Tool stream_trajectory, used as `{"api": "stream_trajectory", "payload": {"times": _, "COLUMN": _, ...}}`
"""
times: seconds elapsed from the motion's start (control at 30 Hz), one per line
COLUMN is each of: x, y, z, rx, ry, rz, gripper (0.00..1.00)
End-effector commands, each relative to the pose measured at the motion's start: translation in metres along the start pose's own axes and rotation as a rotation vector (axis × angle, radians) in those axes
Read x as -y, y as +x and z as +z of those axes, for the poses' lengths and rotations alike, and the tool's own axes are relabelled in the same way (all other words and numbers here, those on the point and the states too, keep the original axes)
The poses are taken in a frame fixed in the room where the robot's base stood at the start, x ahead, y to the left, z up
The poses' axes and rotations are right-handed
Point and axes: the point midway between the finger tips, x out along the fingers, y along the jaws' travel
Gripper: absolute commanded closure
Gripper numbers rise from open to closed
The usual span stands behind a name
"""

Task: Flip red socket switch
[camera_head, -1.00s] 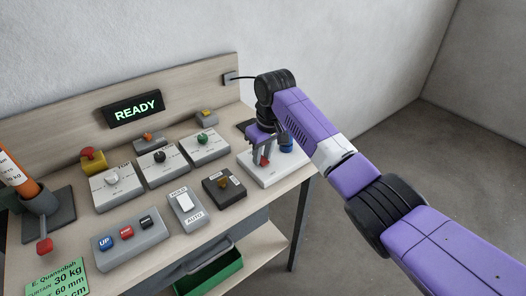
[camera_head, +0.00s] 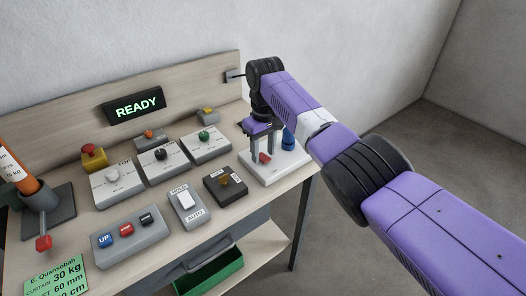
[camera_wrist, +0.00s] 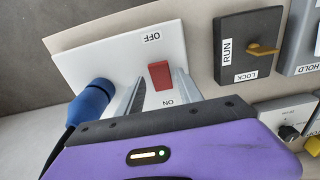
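The red switch (camera_wrist: 160,75) sits on a white socket plate (camera_wrist: 95,60) marked OFF at one end and ON at the other. It also shows in the head view (camera_head: 265,158). In the wrist view the switch stands between the two grey fingers, nearer the OFF mark than the fingers' base. My gripper (camera_head: 262,151) is open, its fingers apart on either side of the switch. I cannot tell whether a finger touches it. Which way the switch is tilted is hard to tell.
A blue plug (camera_wrist: 92,98) with a black cable stands in the socket plate beside my gripper. A dark RUN/LOCK box (camera_wrist: 246,42) is on the other side. Several control boxes, a HOLD/AUTO rocker (camera_head: 187,203) and a READY display (camera_head: 134,106) occupy the bench.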

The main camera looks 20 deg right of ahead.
Motion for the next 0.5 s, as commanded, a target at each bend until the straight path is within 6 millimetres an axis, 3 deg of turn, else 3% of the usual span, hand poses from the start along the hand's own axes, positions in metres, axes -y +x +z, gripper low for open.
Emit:
{"api": "stream_trajectory", "payload": {"times": 0.33, "x": 0.002, "y": -0.001, "z": 0.0, "rx": 0.003, "ry": -0.002, "rz": -0.003, "gripper": 0.51}}
{"api": "stream_trajectory", "payload": {"times": 0.5, "x": 0.001, "y": -0.017, "z": 0.0, "rx": 0.0, "ry": -0.001, "rz": -0.003, "gripper": 0.51}}
